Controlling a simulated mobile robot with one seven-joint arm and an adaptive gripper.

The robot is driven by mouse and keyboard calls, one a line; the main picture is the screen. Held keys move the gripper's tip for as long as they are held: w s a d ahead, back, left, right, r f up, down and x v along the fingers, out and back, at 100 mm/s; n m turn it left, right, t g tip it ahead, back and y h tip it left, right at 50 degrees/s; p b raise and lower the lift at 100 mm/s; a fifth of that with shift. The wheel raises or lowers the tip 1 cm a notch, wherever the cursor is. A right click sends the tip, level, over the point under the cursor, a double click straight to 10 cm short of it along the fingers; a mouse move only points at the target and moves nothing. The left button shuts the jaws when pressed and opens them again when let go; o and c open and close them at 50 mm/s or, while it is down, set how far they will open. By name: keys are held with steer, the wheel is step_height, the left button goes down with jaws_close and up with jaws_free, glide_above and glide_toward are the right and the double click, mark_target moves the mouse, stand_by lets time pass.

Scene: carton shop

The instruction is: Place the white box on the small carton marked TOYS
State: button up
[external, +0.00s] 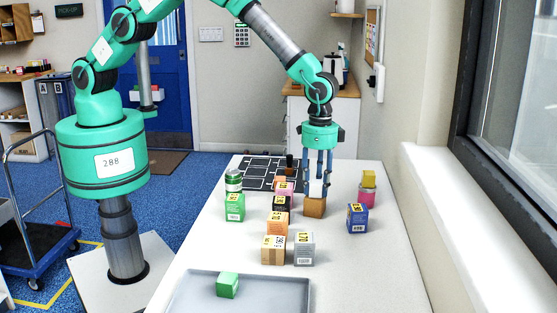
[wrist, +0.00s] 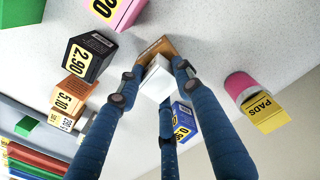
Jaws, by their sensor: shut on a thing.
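The white box (external: 316,188) is between the blue fingers of my gripper (external: 318,176), which is shut on it. A small brown carton (external: 314,208) stands on the table directly below the white box. The white box looks to be on or just above the carton's top; I cannot tell if they touch. In the wrist view the white box (wrist: 157,79) sits between the fingertips, and the brown carton (wrist: 157,47) shows partly behind it. The rest of the carton's top is hidden. No TOYS marking is readable on it in either view.
A row of labelled boxes (external: 282,205) stands to the left. A grey tray (external: 190,290) holds a green cube (external: 228,285). The right front of the table is clear.

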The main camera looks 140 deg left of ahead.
mark_target(317, 182)
steer(key=o, duration=1.1)
steer(key=shift+o, duration=0.2)
steer(key=shift+r, duration=0.1)
step_height(317, 182, up, 12)
steer(key=shift+a+p, duration=0.15)
steer(key=shift+p, duration=0.15)
stand_by(0.4)
